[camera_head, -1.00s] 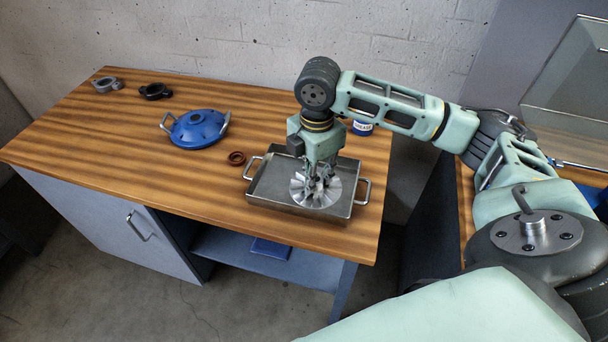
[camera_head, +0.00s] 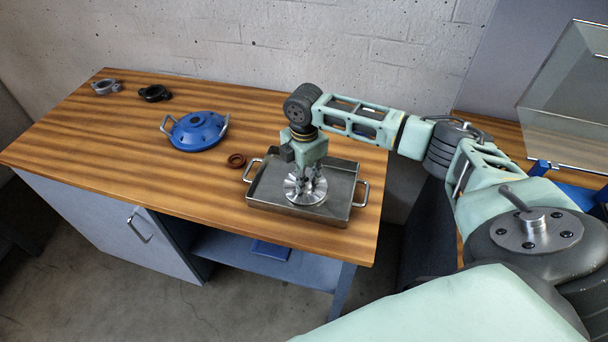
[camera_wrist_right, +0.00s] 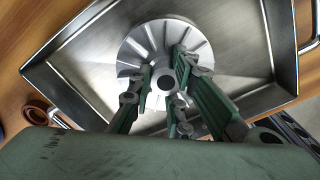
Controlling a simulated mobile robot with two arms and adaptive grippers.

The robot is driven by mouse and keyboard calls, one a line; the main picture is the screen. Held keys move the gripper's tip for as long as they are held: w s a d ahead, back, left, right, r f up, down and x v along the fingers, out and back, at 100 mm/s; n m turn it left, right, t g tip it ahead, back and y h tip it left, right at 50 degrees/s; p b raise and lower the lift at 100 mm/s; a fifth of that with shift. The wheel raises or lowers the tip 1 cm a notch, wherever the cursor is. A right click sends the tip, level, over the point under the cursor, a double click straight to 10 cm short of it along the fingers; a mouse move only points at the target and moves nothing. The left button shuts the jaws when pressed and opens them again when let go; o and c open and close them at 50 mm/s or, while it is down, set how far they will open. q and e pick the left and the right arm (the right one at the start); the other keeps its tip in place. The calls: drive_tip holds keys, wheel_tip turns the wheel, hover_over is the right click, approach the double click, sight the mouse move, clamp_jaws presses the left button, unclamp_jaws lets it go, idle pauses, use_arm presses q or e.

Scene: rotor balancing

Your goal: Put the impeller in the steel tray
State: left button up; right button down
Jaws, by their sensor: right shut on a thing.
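The tray has a handle at each end. My left gripper is not in view.
A red-brown ring (camera_head: 236,160) lies just left of the tray. A blue housing with handles (camera_head: 197,131) sits further left. A black clamp (camera_head: 154,92) and a grey clamp (camera_head: 104,87) are at the far left back. The wooden table (camera_head: 150,170) is clear in front.

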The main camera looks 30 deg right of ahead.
drive_tip(key=c, duration=1.6)
unclamp_jaws()
drive_tip(key=shift+f, duration=0.1)
drive_tip(key=shift+c, duration=0.2)
wheel_tip(320, 180, up, 12)
drive_tip(key=b, duration=0.1)
drive_tip(key=shift+r+b, duration=0.2)
drive_tip(key=shift+b, duration=0.1)
drive_tip(key=shift+s+f, duration=0.1)
